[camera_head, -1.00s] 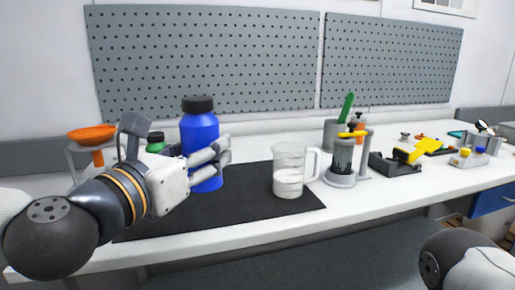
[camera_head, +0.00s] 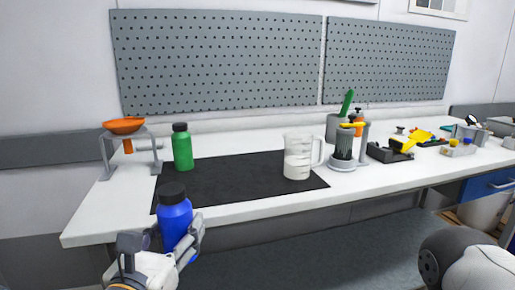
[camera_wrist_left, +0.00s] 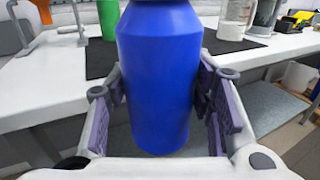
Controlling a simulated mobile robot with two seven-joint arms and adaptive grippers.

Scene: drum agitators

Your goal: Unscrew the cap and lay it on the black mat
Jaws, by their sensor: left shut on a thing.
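A blue bottle (camera_head: 175,222) with a black cap (camera_head: 172,192) is upright in my left gripper (camera_head: 178,250), in front of the bench's front edge. The cap is on the bottle's neck. In the left wrist view the blue bottle (camera_wrist_left: 158,80) stands between the two fingers of the left gripper (camera_wrist_left: 160,105), which is shut around its body. The black mat (camera_head: 235,180) lies on the bench behind the bottle. My right gripper is out of view; only part of my right arm shows at the lower right.
A green bottle (camera_head: 182,150) stands at the mat's back left, beside an orange funnel (camera_head: 124,126) on a grey stand. A beaker (camera_head: 298,160) with white contents stands on the mat's right part. Tools crowd the bench's right side. The mat's middle is clear.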

